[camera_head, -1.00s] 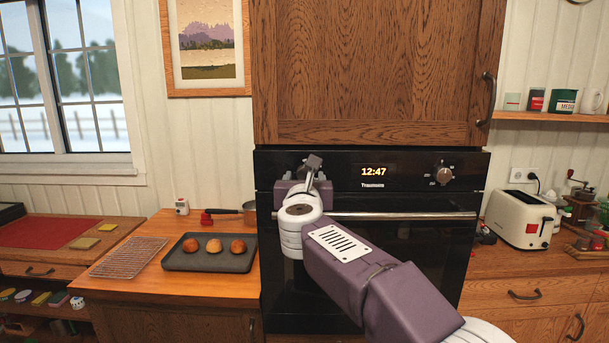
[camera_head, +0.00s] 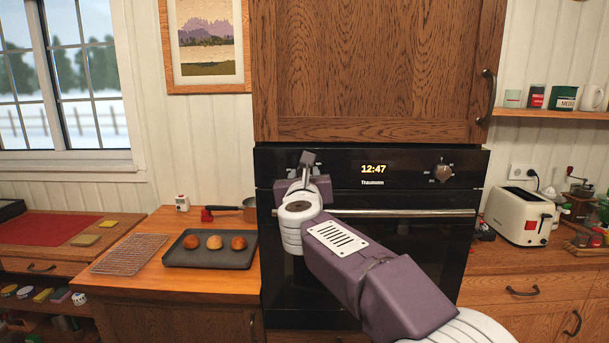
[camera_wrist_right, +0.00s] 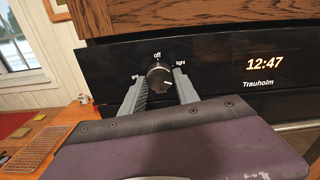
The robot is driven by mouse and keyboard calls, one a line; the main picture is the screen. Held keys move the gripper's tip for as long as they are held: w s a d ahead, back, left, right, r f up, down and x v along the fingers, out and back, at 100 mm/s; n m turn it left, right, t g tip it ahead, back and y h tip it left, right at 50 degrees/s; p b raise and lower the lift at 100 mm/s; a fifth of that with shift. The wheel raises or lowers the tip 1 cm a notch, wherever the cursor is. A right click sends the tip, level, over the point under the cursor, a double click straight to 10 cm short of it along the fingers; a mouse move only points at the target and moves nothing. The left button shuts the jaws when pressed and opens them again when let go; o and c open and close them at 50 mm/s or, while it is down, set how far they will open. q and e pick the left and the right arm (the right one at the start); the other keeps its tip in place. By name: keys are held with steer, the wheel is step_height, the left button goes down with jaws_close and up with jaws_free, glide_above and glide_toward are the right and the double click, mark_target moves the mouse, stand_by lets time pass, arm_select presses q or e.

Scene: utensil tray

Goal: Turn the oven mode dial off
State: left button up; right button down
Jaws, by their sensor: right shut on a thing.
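The oven mode dial (camera_wrist_right: 160,76) is a round metal knob at the left of the black oven panel (camera_wrist_right: 215,62). In the right wrist view "off" is printed above it, "light" at its upper right and "grill" at its left. My right gripper (camera_wrist_right: 161,88) has one finger on each side of the knob and is shut on it. In the head view my right gripper (camera_head: 307,165) is at the left end of the panel and hides the dial. The dial's exact pointer direction is hard to make out. My left gripper is not in view.
The oven handle (camera_head: 400,213) runs across below my wrist. A second knob (camera_head: 443,173) is at the panel's right. A tray (camera_head: 210,259) with three buns and a wire rack (camera_head: 130,254) lie on the left counter. A toaster (camera_head: 519,216) stands at right.

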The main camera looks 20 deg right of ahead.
steer(key=shift+r+n+p, duration=0.15)
steer(key=shift+n+p, duration=5.2)
steer(key=shift+n, duration=5.85)
steer(key=c, duration=0.9)
jaws_free()
steer(key=shift+s, duration=0.1)
